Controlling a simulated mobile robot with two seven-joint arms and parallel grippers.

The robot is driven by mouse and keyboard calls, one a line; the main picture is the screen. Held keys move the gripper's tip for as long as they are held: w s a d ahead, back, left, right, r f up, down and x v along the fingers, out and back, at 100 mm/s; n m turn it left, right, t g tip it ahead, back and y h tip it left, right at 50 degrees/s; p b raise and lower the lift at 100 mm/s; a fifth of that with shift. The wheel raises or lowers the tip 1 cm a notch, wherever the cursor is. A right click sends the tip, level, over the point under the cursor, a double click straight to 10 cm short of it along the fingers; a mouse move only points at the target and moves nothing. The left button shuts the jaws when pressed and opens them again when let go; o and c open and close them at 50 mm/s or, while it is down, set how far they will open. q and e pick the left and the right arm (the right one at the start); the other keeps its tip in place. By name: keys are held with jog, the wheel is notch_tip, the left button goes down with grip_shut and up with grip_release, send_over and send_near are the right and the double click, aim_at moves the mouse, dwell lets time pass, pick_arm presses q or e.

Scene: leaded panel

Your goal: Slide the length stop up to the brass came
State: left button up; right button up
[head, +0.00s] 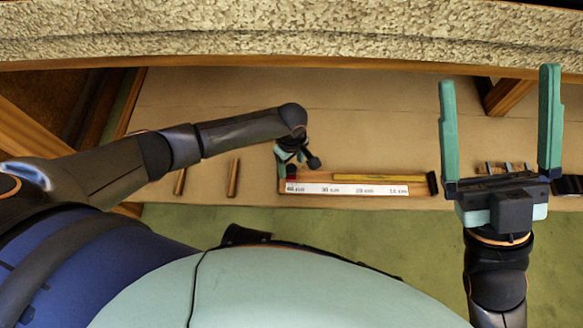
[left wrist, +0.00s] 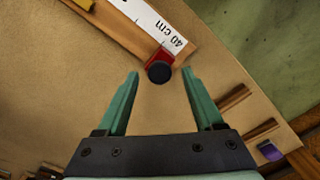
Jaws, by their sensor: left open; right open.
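The length stop is a red block with a round black knob (left wrist: 160,70), at the 40 cm end of the measuring board. In the head view its red part (head: 291,179) shows just below my left gripper (head: 296,160), which partly hides it. In the left wrist view my left gripper (left wrist: 160,78) is open, its fingertips on either side of the knob, with no clear contact. The brass came (head: 375,177) is a thin yellow strip lying on the board, apart from the stop; its end shows in the left wrist view (left wrist: 83,4). My right gripper (head: 498,78) is open and empty.
The measuring board's white scale (head: 345,189) runs along the bench (head: 210,110) near its edge, with a black block (head: 432,184) at its right end. Wooden pieces (head: 233,178) lie left of it. A slatted rack (head: 505,168) is at right. A stone-like ledge (head: 290,35) crosses the top.

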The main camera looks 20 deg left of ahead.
pick_arm(q)
jog(key=shift+f, duration=0.5)
grip_shut()
dwell(0.3)
